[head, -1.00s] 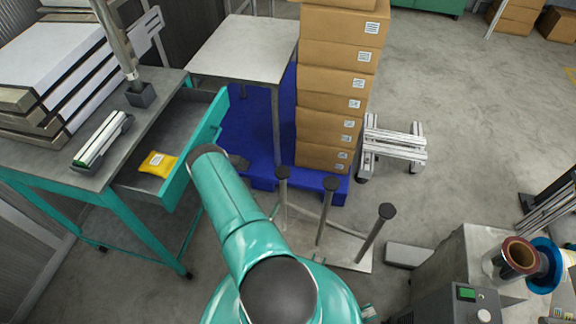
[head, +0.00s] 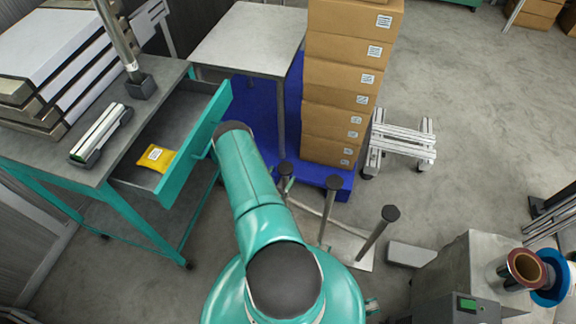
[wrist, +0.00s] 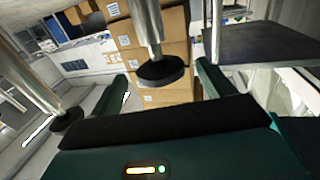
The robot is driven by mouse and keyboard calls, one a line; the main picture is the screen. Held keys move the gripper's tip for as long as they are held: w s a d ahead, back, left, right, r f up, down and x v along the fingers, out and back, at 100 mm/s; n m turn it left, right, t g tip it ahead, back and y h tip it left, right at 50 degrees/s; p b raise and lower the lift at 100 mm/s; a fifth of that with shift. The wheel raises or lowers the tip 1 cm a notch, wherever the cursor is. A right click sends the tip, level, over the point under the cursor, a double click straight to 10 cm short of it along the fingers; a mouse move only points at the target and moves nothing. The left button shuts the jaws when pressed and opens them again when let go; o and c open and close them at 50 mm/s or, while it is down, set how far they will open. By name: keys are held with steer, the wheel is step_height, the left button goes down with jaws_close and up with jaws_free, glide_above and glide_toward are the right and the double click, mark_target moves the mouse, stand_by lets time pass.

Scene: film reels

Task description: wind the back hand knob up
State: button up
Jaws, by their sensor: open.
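Three slim metal posts with black round knobs stand on a pale base plate on the floor in the head view: the left knob (head: 285,168), the middle knob (head: 334,182) and the right knob (head: 390,213). I cannot tell for certain which is the back hand knob. The wrist view appears upside down; in it one knob (wrist: 160,71) on a metal post lies between my gripper's (wrist: 162,72) two spread fingers in the picture. No contact is visible. Another knob (wrist: 66,121) shows at the left. My gripper is hidden behind my arm in the head view.
A stack of cardboard boxes (head: 342,75) stands on a blue pallet (head: 255,125) behind the posts. A teal cart with an open drawer (head: 196,140) holding a yellow packet (head: 156,157) is close left of my arm. A grey machine (head: 475,265) stands right.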

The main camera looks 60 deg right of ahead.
mark_target(289, 163)
steer(key=d, duration=0.6)
steer(key=shift+s, duration=0.2)
steer(key=c, duration=1)
